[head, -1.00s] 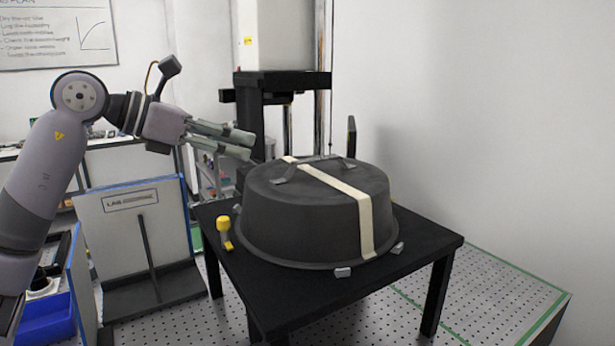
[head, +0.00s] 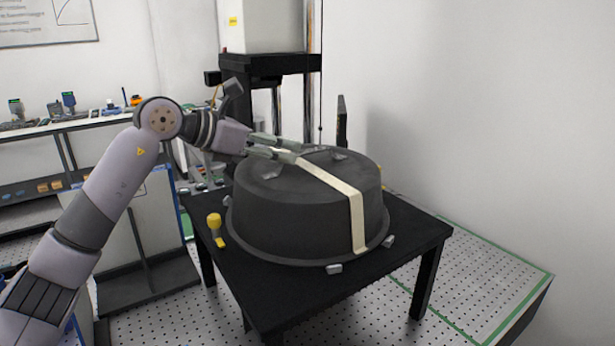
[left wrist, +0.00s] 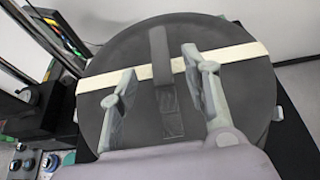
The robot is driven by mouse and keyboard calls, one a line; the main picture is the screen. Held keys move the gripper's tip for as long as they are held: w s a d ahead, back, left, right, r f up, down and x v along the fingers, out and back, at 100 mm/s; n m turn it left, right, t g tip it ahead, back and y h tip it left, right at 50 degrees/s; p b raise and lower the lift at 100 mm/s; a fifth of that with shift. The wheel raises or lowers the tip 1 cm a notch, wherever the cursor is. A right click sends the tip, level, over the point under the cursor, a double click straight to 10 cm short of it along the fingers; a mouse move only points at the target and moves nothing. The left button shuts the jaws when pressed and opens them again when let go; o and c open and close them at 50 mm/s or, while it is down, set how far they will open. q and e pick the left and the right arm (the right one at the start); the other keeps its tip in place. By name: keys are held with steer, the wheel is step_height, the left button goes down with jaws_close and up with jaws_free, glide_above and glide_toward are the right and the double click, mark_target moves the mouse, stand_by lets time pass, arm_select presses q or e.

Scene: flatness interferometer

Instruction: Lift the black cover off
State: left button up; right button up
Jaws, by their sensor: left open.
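The black cover (head: 285,215) is a wide round drum, resting on a black table (head: 425,233). A cream band (head: 356,220) runs across its top and down its side. My left gripper (head: 303,153) is over the top of the cover, coming from the left, with its fingers open. In the left wrist view the cover (left wrist: 243,95) fills most of the picture. A dark grey strap handle (left wrist: 159,60) on its top lies between the two spread fingers, and nothing is clamped. I cannot tell whether the fingers touch the top. My right gripper is not in view.
Small metal clips (head: 334,268) sit around the cover's lower rim. A yellow-knobbed part (head: 215,228) stands at the table's left edge. A black column stand (head: 262,70) rises behind the cover. A white wall closes the right side.

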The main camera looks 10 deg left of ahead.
mark_target(306, 151)
arm_select(q)
steer(key=p+x, duration=0.3)
steer(key=x, duration=0.1)
steer(key=shift+w+d+r, duration=0.15)
steer(key=shift+w+d, duration=0.05)
steer(key=shift+w+d+f, duration=0.25)
steer(key=shift+w+f, duration=0.05)
steer(key=shift+s, duration=0.1)
steer(key=shift+c, duration=0.8)
jaws_close()
steer(key=shift+r, duration=0.15)
